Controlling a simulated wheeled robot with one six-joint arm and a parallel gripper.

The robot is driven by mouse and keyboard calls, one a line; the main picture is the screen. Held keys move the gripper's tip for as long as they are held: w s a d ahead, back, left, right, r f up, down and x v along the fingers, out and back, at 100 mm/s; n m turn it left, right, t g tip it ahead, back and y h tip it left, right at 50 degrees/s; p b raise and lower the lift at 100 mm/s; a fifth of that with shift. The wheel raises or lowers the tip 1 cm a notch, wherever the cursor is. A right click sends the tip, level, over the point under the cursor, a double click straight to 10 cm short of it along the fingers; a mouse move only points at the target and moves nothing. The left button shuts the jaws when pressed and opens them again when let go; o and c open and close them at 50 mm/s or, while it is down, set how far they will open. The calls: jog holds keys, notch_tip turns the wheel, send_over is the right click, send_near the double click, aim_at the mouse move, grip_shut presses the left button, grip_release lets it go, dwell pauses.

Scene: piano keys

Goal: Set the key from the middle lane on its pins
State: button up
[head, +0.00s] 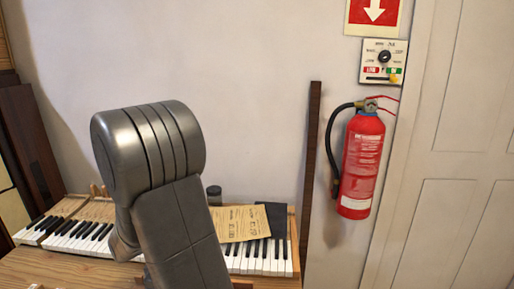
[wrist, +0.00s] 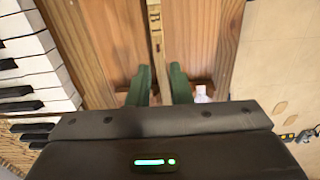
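My gripper (wrist: 160,76) shows in the wrist view as two green fingers pointing down toward brown wooden boards. A narrow pale wooden strip (wrist: 156,35) with dark letters runs up the picture and passes between the fingers. It may be the key, but I cannot be sure. The fingers stand apart with a thin gap on each side of the strip. Its near end is hidden by my gripper body. The head view shows the piano keyboard (head: 88,236) with a gap in its row behind my arm. My arm hides the gripper and the middle of the keyboard there. No pins are visible.
Printed brown sheets (head: 234,222) and a dark cloth or sheet (head: 272,217) lie over the right keys. A dark cylinder (head: 214,194) stands behind them. A small whitish object (wrist: 202,94) is by the right finger. A fire extinguisher (head: 362,160) hangs on the wall.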

jog(key=shift+f+b, duration=0.7)
jog(key=shift+f, duration=0.2)
dwell(0.4)
grip_shut()
